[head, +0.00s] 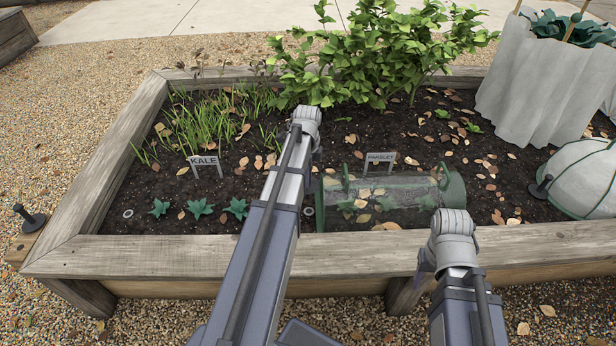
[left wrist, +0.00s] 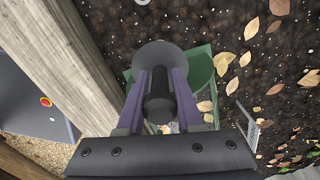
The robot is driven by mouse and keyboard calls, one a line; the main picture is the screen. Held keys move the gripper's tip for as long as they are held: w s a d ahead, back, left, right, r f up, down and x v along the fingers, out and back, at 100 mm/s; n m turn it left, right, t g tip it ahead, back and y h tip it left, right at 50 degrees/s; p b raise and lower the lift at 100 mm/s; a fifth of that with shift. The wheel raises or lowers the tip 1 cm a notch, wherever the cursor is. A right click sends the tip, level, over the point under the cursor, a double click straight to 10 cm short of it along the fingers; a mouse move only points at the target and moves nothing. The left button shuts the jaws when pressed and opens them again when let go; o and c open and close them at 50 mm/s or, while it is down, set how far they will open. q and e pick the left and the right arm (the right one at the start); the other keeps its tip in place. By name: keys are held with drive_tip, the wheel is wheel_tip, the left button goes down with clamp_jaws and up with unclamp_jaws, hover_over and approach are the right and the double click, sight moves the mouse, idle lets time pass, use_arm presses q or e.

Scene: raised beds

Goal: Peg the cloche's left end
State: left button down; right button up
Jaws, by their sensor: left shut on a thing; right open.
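The cloche (head: 410,190) is a clear tunnel with green end frames, lying on the soil along the bed's near side. Its left green end (head: 319,205) also shows in the left wrist view (left wrist: 199,66), beyond my gripper. My left gripper (left wrist: 165,78) is shut on a dark peg (left wrist: 158,105) with a wide grey disc (left wrist: 158,56). The peg is over or beside that green end; I cannot tell whether it touches. In the head view my left arm (head: 306,115) hides those fingers. My right gripper (head: 424,262) is open near the front board, its fingers mostly hidden.
A pale ring (head: 308,211) lies on soil by the cloche's left end; another (head: 128,213) lies farther left. Parsley sign (head: 380,158) stands behind the cloche. Wooden boards (head: 150,256) edge the bed.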

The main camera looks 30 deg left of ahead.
sight(308, 199)
use_arm(q)
drive_tip(key=shift+f+b, duration=5.45)
drive_tip(key=shift+f, duration=0.1)
drive_tip(key=shift+f+b, duration=0.9)
drive_tip(key=shift+c, duration=2.4)
unclamp_jaws()
drive_tip(key=shift+r, duration=0.15)
wheel_tip(308, 199, up, 8)
drive_tip(key=p, duration=0.8)
drive_tip(key=shift+f, duration=0.2)
